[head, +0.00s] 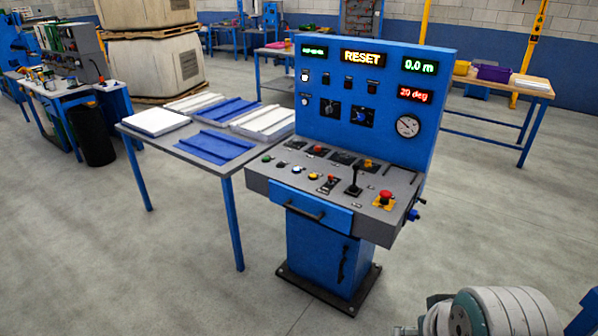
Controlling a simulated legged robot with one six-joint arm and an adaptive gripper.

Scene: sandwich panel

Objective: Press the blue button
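A blue control console (320,230) stands upright on the floor at centre right. A blue knob (361,116) sits on the upright panel. Part of my arm shows at the bottom right, apart from the console. I see no gripper fingertips.
The desk also has a black lever (354,182) and a red mushroom button (385,198). A table (180,152) with white and blue panels adjoins the console's left. The floor in front is clear.

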